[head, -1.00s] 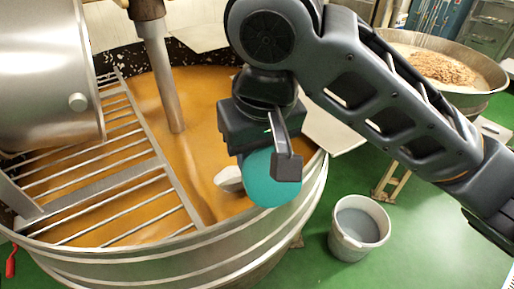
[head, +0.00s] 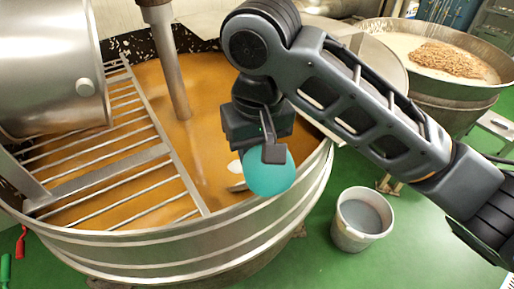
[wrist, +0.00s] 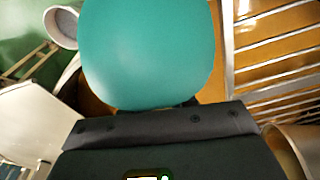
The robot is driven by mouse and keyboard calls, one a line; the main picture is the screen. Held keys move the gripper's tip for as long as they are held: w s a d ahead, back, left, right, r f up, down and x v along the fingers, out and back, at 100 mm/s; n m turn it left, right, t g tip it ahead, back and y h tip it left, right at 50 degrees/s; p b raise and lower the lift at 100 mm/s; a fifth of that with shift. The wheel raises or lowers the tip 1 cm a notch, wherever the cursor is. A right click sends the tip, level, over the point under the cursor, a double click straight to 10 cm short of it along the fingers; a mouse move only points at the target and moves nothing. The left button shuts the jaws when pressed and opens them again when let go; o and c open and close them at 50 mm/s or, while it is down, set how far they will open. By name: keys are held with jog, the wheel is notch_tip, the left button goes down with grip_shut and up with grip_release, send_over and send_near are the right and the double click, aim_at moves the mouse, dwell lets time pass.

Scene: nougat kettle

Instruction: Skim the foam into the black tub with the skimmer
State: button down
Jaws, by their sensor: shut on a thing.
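My gripper (head: 270,150) is shut on a smooth, rounded teal thing (head: 270,174), which may be part of the skimmer. It hangs over the right front rim of a large steel kettle (head: 200,240). In the wrist view the teal thing (wrist: 150,50) fills the upper middle, in front of my gripper (wrist: 160,110). A pale piece (head: 236,170) shows beside it over the amber liquid (head: 205,135); I cannot tell whether it is the skimmer's head or foam. No black tub shows; a pale grey bucket (head: 341,222) stands on the floor to the right.
A metal bar grate (head: 95,180) covers the kettle's left part. A vertical shaft (head: 168,70) stands in the liquid, and a steel drum (head: 45,70) hangs at the left. A second pan (head: 450,90) stands back right. Green floor is free around the bucket.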

jog(key=shift+w+f+b, duration=0.1)
jog(key=shift+f+b, duration=0.2)
jog(key=shift+w+a+f+t+y+b, duration=0.35)
jog(key=shift+w+f+t+b, duration=0.35)
jog(key=shift+b, duration=1.55)
